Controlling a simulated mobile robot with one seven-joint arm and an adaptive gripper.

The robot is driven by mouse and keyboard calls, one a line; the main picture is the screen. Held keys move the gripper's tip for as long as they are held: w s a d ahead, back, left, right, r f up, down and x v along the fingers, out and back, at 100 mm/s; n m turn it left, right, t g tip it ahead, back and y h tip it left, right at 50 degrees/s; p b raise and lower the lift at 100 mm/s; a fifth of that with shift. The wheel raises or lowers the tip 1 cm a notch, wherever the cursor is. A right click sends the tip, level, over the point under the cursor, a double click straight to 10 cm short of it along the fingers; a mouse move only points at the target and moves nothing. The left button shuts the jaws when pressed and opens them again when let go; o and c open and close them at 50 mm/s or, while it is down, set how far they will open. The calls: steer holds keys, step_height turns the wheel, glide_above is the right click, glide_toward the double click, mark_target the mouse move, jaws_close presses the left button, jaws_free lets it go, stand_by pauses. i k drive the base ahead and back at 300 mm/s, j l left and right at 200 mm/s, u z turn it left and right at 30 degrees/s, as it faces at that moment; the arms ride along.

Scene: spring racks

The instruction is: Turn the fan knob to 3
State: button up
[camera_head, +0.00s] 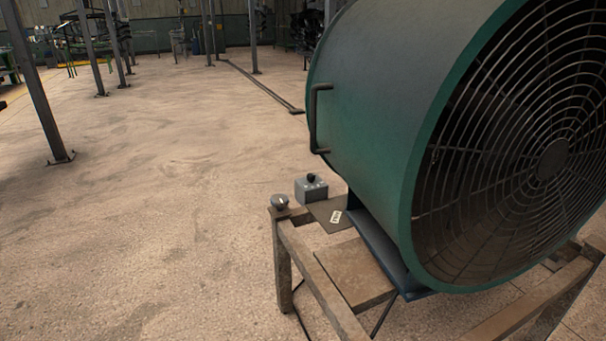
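A large green drum fan (375,110) with a round wire grille (530,150) fills the right side of the head view. A small grey box (311,191) stands to the left of the fan's foot, by a flat plate on the wooden stand. A dark knob (311,178) sits on top of the box. Markings around the knob are too small to read. A separate small round dark piece with a light mark (280,201) sits on the stand's corner post. My gripper is not in view.
The wooden stand (322,290) holds the fan and has open gaps between its beams. A small pale label (336,216) lies on the plate beside the box. Bare floor (150,210) spreads to the left. Metal posts (40,90) stand at the far left and back.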

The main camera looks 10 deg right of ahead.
mark_target(311, 177)
steer(key=i+j+z, duration=0.1)
steer(key=j, duration=0.25)
steer(key=i+j, duration=0.25)
steer(key=j, duration=0.15)
steer(key=i+j+z, duration=0.15)
steer(key=j, duration=0.2)
steer(key=i+j+z, duration=0.15)
steer(key=i+j, duration=0.2)
steer(key=i, duration=0.25)
steer(key=i+j+z, duration=0.1)
steer(key=i+j, duration=0.3)
steer(key=i, duration=0.15)
steer(key=i+j+z, duration=0.15)
steer(key=i, duration=0.9)
